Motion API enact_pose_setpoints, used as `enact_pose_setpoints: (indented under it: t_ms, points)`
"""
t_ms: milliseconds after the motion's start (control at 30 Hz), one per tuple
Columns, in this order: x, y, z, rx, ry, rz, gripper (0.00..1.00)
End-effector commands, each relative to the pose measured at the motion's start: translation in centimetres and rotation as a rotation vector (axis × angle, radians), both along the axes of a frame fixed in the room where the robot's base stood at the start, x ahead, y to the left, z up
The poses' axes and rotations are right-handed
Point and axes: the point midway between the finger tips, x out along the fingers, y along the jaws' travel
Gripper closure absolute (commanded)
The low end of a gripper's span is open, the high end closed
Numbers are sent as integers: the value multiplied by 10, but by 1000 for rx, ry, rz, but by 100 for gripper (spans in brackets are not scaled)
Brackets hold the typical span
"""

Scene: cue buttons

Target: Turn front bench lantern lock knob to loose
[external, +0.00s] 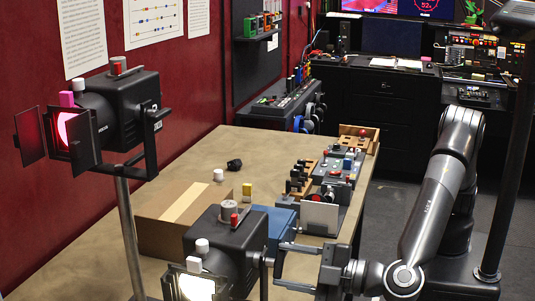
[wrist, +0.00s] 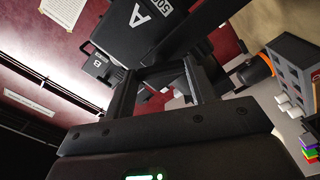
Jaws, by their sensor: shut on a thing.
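The front bench lantern (external: 222,240) is a black box lamp at the bottom middle of the external view, its front lit. A grey knob, a small red piece and a white knob sit on its top. In the wrist view its black body (wrist: 140,30) is close, marked with a large A. My gripper (external: 277,264) reaches in from the right, level with the lantern's right side and its yoke. In the wrist view my gripper (wrist: 160,72) has its fingers around something at the lantern's side. It is shut on the lock knob, which is mostly hidden.
A second lantern (external: 118,105) stands on a pole at the left. The bench (external: 110,232) holds a cardboard box (external: 165,226), a blue box (external: 278,224) and several control units beyond my gripper. Open floor (external: 400,152) lies to the right of the bench.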

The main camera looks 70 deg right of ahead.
Motion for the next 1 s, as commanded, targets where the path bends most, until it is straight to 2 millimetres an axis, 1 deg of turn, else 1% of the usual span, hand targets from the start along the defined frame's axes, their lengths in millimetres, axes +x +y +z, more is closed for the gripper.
enact_pose_setpoints:
  t_ms: [700, 1000]
  points:
    - [-1, 1, -1, -672, 0, 2, 72]
    - [-1, 0, -1, -888, 1, 2, 72]
